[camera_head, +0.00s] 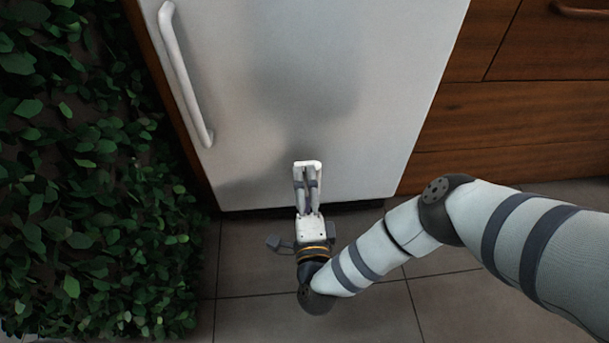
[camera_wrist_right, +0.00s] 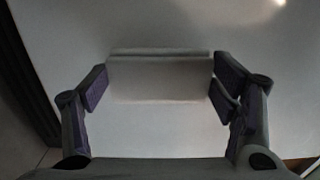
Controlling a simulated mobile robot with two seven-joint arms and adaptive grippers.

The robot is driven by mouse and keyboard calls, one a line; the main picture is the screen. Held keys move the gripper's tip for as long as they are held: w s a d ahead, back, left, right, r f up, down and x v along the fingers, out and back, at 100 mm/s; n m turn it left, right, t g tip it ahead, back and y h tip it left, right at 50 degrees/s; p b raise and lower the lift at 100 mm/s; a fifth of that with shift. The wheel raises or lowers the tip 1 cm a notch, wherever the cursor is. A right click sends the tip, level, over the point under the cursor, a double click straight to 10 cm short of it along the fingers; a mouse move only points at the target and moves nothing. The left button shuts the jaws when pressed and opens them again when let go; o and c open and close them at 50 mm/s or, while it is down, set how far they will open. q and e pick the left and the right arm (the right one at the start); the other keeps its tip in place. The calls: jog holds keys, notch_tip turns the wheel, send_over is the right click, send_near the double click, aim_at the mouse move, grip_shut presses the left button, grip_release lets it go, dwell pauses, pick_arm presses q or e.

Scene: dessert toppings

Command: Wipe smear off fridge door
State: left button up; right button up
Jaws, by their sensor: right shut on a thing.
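The fridge door (camera_head: 395,75) is white, upright and fills the top middle of the head view. It also fills the background of the right wrist view (camera_wrist_right: 160,25). My right gripper (camera_head: 308,180) is in front of the door's lower part. It is shut on a pale, flat block (camera_wrist_right: 160,78), held between both fingers; the block's pale end shows at the fingertips in the head view (camera_head: 307,163). I cannot tell whether the block touches the door. Soft grey patches show on the door; I cannot tell a smear from shadow or reflection. My left gripper is not in view.
A white bar handle (camera_head: 184,75) runs down the door's left side. Leafy greenery (camera_head: 85,190) stands at the left. Wooden drawers (camera_head: 500,120) are at the right. The grey tiled floor (camera_head: 255,310) below the door looks clear around my right arm.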

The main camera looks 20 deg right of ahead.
jog(key=shift+v, duration=1.2)
jog(key=shift+p, duration=0.3)
jog(key=shift+p+v, duration=0.45)
jog(key=shift+v, duration=1.05)
